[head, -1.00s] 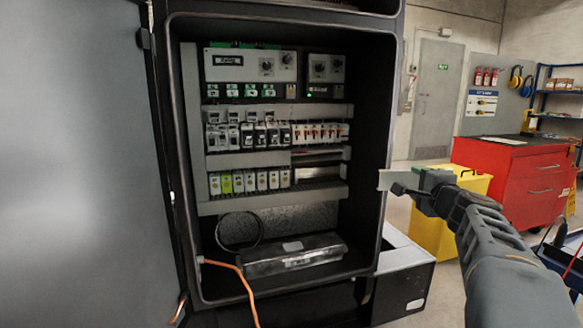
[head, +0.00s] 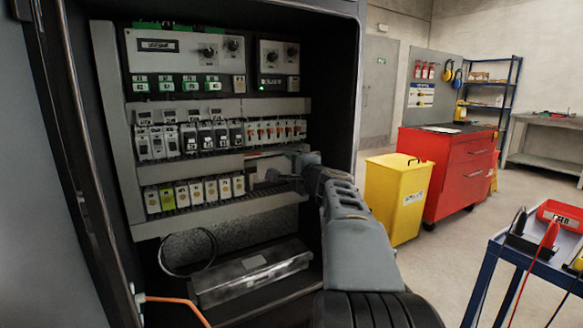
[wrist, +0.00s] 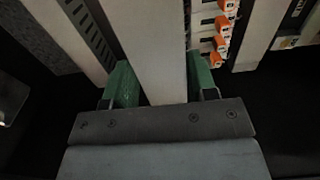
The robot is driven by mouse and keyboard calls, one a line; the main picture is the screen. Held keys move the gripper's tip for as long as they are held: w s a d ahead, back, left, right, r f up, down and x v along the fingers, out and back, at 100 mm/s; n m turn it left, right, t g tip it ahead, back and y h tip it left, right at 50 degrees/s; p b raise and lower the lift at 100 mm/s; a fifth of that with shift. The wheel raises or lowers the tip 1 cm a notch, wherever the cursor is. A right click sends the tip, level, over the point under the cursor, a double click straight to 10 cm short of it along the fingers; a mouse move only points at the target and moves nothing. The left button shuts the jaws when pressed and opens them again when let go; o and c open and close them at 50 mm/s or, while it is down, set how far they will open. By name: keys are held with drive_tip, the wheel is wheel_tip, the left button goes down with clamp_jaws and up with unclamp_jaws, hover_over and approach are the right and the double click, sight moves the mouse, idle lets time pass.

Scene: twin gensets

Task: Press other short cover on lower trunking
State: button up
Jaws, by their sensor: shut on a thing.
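My gripper (head: 292,170) is inside the open cabinet, at the right end of the device rows. It is shut on a short pale grey cover. In the wrist view the cover (wrist: 157,50) runs lengthwise between the two green fingers and extends past them into the cabinet. In the head view my gripper and arm hide most of the cover. The lower trunking (head: 190,217) is a pale strip below the bottom row of devices, with a slotted side above it. I cannot tell whether the cover touches any trunking.
Breakers with orange switches (head: 276,130) sit close above my gripper. The cabinet's right wall (head: 343,100) is close to my arm. A long grey box (head: 250,275) lies on the cabinet floor. A yellow bin (head: 393,200) and red tool cabinet (head: 455,175) stand outside to the right.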

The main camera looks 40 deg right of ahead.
drive_tip(key=w+p, duration=0.1)
drive_tip(key=w, duration=0.1)
drive_tip(key=shift+w+d+r, duration=0.1)
drive_tip(key=shift+w, duration=0.3)
drive_tip(key=shift+w+d, duration=0.2)
drive_tip(key=shift+w, duration=1.1)
drive_tip(key=shift+w+d, duration=0.2)
drive_tip(key=shift+w, duration=1.1)
drive_tip(key=shift+s, duration=0.15)
drive_tip(key=shift+w+d+b, duration=0.1)
drive_tip(key=shift+w+b, duration=0.3)
drive_tip(key=shift+w, duration=0.4)
idle(1.1)
